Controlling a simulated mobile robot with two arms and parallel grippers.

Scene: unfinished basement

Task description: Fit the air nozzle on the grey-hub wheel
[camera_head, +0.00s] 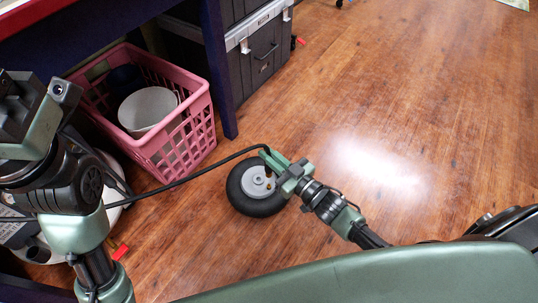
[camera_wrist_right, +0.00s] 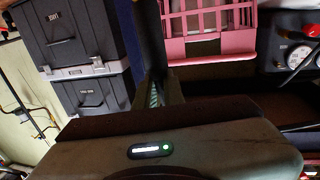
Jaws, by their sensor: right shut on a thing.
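The wheel (camera_head: 257,206) has a black tyre and a grey hub (camera_head: 256,184). It lies on the wooden floor in the head view. My right gripper (camera_head: 271,160) is over the wheel's upper right side, shut on the air nozzle at the end of a black hose (camera_head: 190,178). The fingers mostly hide the nozzle, and small brass-coloured parts show by the hub. I cannot tell whether the nozzle touches the valve. In the right wrist view, my gripper's body fills the bottom. My left gripper (camera_head: 28,112) is at the far left; its fingers are not clear.
A pink crate (camera_head: 178,160) with a white bucket (camera_head: 147,108) stands left of the wheel, beside a dark blue table leg (camera_head: 217,70). Dark toolboxes (camera_head: 262,50) stand behind. A gauge unit (camera_wrist_right: 299,58) shows in the right wrist view. The floor to the right is clear.

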